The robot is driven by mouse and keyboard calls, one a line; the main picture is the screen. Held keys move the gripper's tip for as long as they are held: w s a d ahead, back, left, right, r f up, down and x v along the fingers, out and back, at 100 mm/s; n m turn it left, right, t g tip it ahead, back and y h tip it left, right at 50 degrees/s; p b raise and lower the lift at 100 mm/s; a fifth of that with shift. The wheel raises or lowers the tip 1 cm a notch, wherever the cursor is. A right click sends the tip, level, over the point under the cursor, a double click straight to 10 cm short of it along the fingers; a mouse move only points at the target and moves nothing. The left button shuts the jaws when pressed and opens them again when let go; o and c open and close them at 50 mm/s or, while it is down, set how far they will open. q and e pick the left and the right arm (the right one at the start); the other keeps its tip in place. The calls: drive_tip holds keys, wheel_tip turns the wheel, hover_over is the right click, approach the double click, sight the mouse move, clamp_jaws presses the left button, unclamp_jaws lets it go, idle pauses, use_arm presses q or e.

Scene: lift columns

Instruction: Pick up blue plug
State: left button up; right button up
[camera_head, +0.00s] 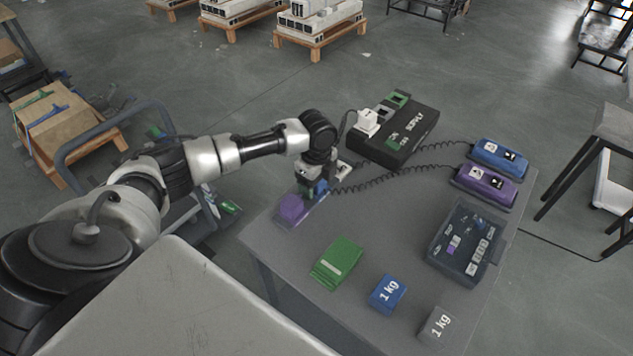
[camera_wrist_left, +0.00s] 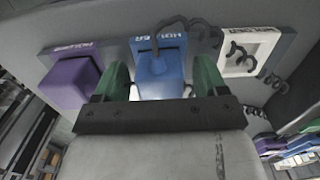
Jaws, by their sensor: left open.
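The blue plug (camera_wrist_left: 160,72) sits in a blue holder on the table, with a dark cable running from it. In the wrist view it lies between the two green fingers of my open left gripper (camera_wrist_left: 163,88). I cannot tell whether either finger touches it. In the head view my left gripper (camera_head: 314,188) points down at the table's far left edge and hides most of the blue plug. My right gripper is not in view.
A purple plug (camera_wrist_left: 70,82) stands close on one side of the gripper, a white holder (camera_wrist_left: 249,52) on the other. A black supply box (camera_head: 390,140) and coiled cables lie beyond.

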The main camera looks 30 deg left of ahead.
use_arm(q)
drive_tip(key=shift+c, duration=0.4)
drive_tip(key=c, duration=0.9)
wheel_tip(320, 180, up, 4)
drive_tip(key=shift+w+b, duration=0.1)
drive_tip(key=shift+b, duration=0.25)
drive_tip(key=w+d+r, duration=0.2)
drive_tip(key=d, duration=0.1)
drive_tip(key=w+d+r+b, duration=0.1)
drive_tip(key=w+d+r, duration=0.1)
drive_tip(key=w, duration=0.1)
drive_tip(key=w+d+r+b, duration=0.1)
drive_tip(key=w+d+r, duration=0.1)
drive_tip(key=d+r, duration=0.1)
drive_tip(key=shift+w+d, duration=0.3)
drive_tip(key=shift+w, duration=0.1)
